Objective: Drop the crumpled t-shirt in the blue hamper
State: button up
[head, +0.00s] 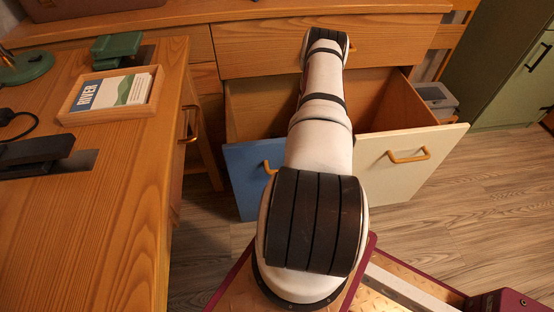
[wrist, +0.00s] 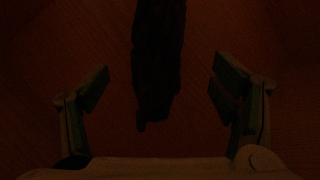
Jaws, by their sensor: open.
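A blue front panel (head: 248,172) with a yellow handle is on the left of a pulled-out wooden drawer or bin in the head view; I cannot tell whether it is the hamper. My arm reaches over it into the cabinet, and my gripper is hidden there. In the very dark wrist view my gripper (wrist: 161,78) is open, its fingers spread apart. A long dark shape (wrist: 158,60) lies between and beyond the fingers on a reddish-brown wooden surface. I cannot tell whether it is cloth or shadow. No crumpled t-shirt can be made out for sure.
A cream front panel (head: 402,160) with a yellow handle is right of the blue one. A wooden desk (head: 125,190) on the left holds a tray (head: 108,95) with a booklet. A green cabinet (head: 510,70) stands at the right. Wooden floor shows at the lower right.

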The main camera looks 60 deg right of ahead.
jog(key=p+v, duration=0.1)
jog(key=v, duration=0.4)
jog(key=shift+s+r+p, duration=0.1)
jog(key=shift+r+p, duration=0.2)
